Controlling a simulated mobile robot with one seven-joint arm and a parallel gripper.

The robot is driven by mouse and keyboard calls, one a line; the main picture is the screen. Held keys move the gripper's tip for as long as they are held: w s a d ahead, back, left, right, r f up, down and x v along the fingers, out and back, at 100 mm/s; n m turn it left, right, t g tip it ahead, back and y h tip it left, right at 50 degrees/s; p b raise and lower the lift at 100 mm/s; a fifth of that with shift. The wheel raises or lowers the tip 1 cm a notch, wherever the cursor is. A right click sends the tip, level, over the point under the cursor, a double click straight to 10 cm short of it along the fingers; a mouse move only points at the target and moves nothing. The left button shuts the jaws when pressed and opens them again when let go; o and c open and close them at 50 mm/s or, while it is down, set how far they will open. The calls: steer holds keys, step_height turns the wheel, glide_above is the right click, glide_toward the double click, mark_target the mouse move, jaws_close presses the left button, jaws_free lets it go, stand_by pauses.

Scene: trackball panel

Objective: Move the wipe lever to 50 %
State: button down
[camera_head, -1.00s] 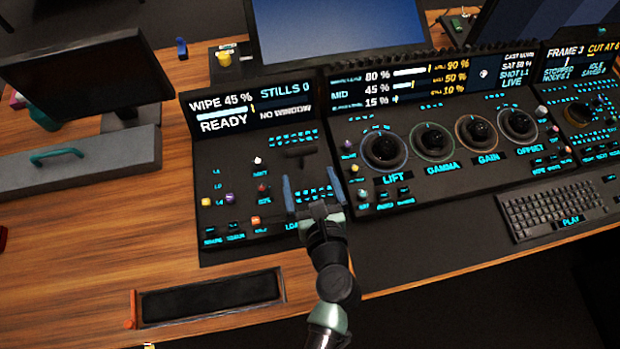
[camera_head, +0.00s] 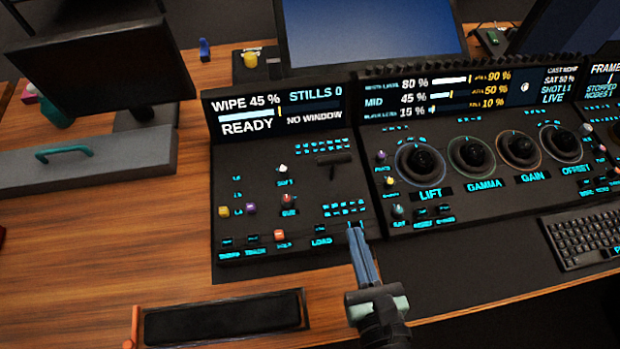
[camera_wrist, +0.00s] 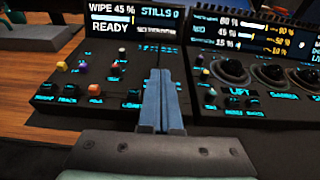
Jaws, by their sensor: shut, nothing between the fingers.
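The wipe lever (camera_head: 333,161) is a dark T-shaped handle on the left panel (camera_head: 262,178), below the right part of its display. The display (camera_head: 275,112) reads WIPE 45 %, READY, STILLS 0 and NO WINDOW. My gripper (camera_head: 357,232) is shut and empty, its blue fingers together at the panel's front edge. It is nearer the front than the lever and apart from it. In the wrist view my gripper (camera_wrist: 159,75) points at the panel, and its fingers hide the area where the lever stands.
Several coloured knobs (camera_head: 282,169) and lit buttons sit left of the lever. To the right is the trackball panel with the LIFT ring (camera_head: 420,161) and a keyboard (camera_head: 585,236). A dark tray with an orange end (camera_head: 222,317) lies at the front left.

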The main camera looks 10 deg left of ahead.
mark_target(336, 163)
steer(key=x, duration=0.8)
steer(key=r+x, duration=0.1)
steer(key=x, duration=0.3)
steer(key=shift+w+p, duration=0.35)
steer(key=shift+p, duration=0.05)
steer(key=shift+w+a, duration=0.2)
steer(key=shift+w, duration=0.4)
steer(key=shift+w+a+r+p, duration=0.25)
steer(key=shift+w+p, duration=0.25)
steer(key=shift+p, duration=0.25)
steer(key=shift+w+f, duration=0.1)
steer(key=shift+f, duration=0.05)
